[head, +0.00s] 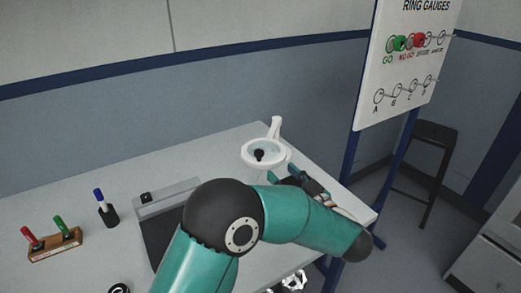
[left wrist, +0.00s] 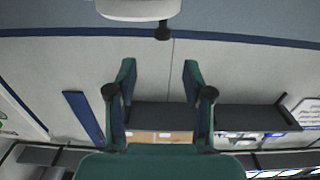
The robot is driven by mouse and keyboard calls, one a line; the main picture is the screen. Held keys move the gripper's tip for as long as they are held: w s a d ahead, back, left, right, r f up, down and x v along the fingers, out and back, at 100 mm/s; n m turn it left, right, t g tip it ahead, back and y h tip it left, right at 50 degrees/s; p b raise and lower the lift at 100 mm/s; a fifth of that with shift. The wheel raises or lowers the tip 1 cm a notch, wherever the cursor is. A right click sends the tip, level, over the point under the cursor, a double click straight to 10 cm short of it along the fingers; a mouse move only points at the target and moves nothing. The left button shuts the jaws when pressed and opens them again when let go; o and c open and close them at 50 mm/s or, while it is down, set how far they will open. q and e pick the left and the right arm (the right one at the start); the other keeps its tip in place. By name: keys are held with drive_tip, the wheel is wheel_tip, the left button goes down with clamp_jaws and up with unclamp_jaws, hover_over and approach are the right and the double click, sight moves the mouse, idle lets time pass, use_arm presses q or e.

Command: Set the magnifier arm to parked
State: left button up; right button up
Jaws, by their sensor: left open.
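The magnifier arm (head: 275,128) is white and stands at the far right part of the bench, with a round white lens ring (head: 246,157) at its end. A small black knob (head: 259,155) shows at the ring. In the left wrist view the white magnifier head (left wrist: 138,8) is at the top edge, with the black knob (left wrist: 162,31) hanging below it. My left gripper (head: 283,172) is just right of and below the ring in the head view, partly hidden by my arm. Its fingers (left wrist: 157,78) are apart and empty, and the knob lies beyond their tips. My right gripper is not in view.
The bench (head: 95,185) bears a rack (head: 54,245) with red and green handled gauges, a blue-capped marker in a black holder (head: 108,213) and a grey box (head: 165,198). A ring gauge board (head: 405,75) stands behind at the right, with a dark stool (head: 434,135) beyond.

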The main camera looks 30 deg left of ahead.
sight(261, 155)
use_arm(q)
drive_tip(key=p+x, duration=0.2)
drive_tip(key=x, duration=0.9)
drive_tip(key=shift+a, duration=0.4)
clamp_jaws()
drive_tip(key=shift+d, duration=0.2)
drive_tip(key=shift+a, duration=0.15)
